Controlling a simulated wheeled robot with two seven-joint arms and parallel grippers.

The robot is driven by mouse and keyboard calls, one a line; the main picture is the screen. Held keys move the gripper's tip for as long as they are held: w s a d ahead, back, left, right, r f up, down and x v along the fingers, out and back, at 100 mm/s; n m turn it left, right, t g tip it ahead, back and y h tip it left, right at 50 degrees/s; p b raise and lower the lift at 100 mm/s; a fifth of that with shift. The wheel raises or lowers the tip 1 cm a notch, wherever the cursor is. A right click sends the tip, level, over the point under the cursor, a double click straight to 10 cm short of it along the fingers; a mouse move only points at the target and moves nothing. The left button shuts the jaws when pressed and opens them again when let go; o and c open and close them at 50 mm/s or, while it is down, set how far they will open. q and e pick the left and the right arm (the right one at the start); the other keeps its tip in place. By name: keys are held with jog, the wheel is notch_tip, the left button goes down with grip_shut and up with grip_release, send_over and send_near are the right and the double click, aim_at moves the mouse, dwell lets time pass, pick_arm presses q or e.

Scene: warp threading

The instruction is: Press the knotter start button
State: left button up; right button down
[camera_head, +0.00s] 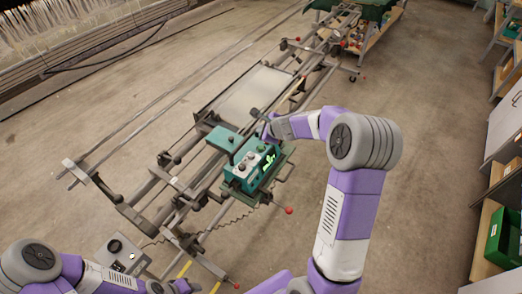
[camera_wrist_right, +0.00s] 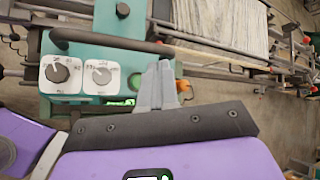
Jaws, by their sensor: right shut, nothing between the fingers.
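The knotter is a teal machine head (camera_head: 238,182) on a long metal frame in the head view. Which part is the start button is unclear. My left gripper (camera_head: 181,286) is at the bottom edge, its jaws unclear.
A dark handle bar (camera_wrist_right: 110,41) crosses above the dials, close to the fingertips. Red-tipped levers (camera_head: 289,211) stick out from the frame. A grey control box (camera_head: 118,249) stands at lower left. Shelves with a green bin (camera_head: 505,235) line the right; the floor between is clear.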

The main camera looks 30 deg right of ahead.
aim_at(262, 148)
pick_arm(q)
jog(key=shift+f+b, duration=2.6)
jog(key=shift+f, duration=0.35)
pick_arm(e)
jog(key=shift+f, duration=3)
pick_arm(q)
jog(key=shift+f, duration=0.1)
jog(key=shift+f+b, duration=0.35)
jog(key=shift+b, duration=0.05)
pick_arm(e)
jog(key=shift+f, duration=0.4)
